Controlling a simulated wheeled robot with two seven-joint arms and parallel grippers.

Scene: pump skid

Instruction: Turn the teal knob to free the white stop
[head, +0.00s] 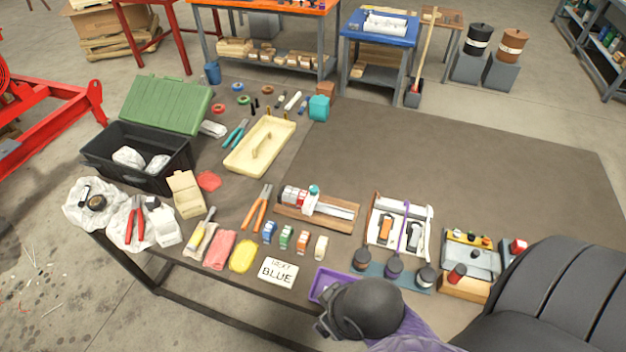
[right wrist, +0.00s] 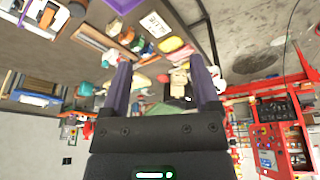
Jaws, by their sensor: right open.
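The teal knob (head: 314,190) sits on top of a small fixture on a wooden base (head: 287,212), near the middle of the table. The fixture has red and white blocks (head: 295,195) at its left and a pale metal rod or rail (head: 335,209) to the right. I cannot tell which white part is the stop. My right gripper (right wrist: 163,88) is open and empty in the right wrist view. In the head view my right arm is at the lower right, with its dark wrist near the table's front edge, apart from the knob. My left gripper is not in view.
A purple tray (head: 322,283) lies by my right wrist. A card reading BLUE (head: 278,271) and several small coloured blocks lie in front of the fixture. Orange-handled pliers (head: 256,208) are left of it. A white caddy (head: 400,222) stands right.

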